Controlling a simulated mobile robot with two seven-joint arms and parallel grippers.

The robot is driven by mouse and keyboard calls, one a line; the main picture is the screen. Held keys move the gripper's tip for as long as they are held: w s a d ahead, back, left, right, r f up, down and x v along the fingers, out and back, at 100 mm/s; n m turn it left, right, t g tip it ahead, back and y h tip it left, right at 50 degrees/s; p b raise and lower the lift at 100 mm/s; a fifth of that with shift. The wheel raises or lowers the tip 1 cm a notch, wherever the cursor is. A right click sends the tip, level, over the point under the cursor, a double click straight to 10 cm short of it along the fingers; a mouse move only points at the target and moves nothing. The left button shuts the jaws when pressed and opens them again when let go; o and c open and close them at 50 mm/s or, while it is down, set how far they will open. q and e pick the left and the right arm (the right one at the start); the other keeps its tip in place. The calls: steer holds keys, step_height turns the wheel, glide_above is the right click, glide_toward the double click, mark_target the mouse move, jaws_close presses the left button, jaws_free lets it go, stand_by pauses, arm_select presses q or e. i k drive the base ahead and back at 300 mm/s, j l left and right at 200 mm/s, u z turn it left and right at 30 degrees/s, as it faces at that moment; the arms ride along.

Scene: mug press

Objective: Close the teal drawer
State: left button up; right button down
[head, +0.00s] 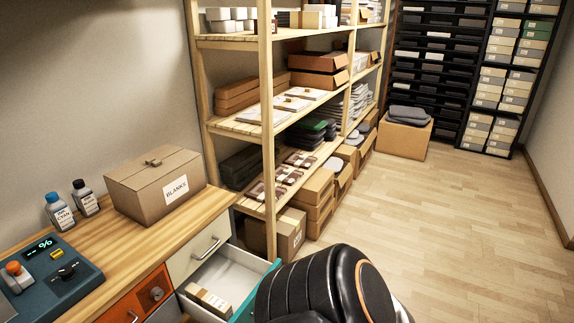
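The teal drawer (244,308) is pulled out from the wooden workbench at the bottom of the head view. Its pale inside shows, with a small cardboard box (208,301) of light items in it. Only a strip of its teal front shows; a black, orange-ringed part of my own arm covers the rest. I cannot tell whether that arm touches the drawer. Neither of my grippers shows in the head view.
A cream drawer (199,248) with a metal handle is shut above it. An orange-red drawer (146,298) is to its left. The workbench (140,229) carries a BLANKS box (156,183), two bottles and a control box (45,277). Shelves stand behind; the floor (450,215) at right is clear.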

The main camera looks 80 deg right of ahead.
mark_target(234, 275)
steer(key=z, duration=2.3)
